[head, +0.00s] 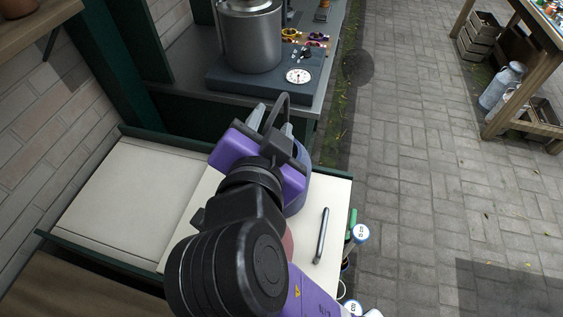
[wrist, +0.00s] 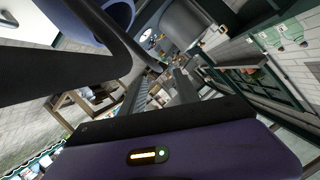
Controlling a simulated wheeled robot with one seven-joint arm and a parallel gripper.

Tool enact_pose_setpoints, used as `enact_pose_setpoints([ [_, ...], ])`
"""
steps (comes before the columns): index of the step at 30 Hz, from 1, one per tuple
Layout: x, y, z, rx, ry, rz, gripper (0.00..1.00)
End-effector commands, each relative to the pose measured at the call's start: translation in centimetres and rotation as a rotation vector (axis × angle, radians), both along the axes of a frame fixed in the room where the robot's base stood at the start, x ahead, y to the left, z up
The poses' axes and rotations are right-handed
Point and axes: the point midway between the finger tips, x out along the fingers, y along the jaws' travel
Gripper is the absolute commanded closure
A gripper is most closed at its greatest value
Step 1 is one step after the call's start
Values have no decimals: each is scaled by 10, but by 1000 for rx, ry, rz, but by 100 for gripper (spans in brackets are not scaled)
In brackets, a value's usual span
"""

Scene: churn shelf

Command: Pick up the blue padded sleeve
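My gripper (head: 273,117) is above the cream worktop, its purple body hiding much of what lies below. A blue round item (head: 300,192) shows partly behind my gripper, on or just above the worktop. I cannot tell for certain that this is the padded sleeve. A dark curved bar (head: 283,97) rises close beside my fingers; what it joins is hidden.
The cream worktop (head: 115,200) is clear at left. A grey metal handle (head: 322,235) lies at its right side, near white-capped items (head: 360,232). Behind stands a large metal pot (head: 250,40) on a dark slab with a dial (head: 298,76).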

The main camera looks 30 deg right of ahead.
Motion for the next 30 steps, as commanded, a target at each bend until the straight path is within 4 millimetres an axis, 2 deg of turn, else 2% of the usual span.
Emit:
enact_pose_setpoints([
  [11,25,-21,-10,10,-4,-7,63],
  [19,51,-43,-22,9,-6,-5,63],
  [29,57,-47,-26,10,-7,-3,63],
  [30,57,-47,-26,10,-7,-3,68],
])
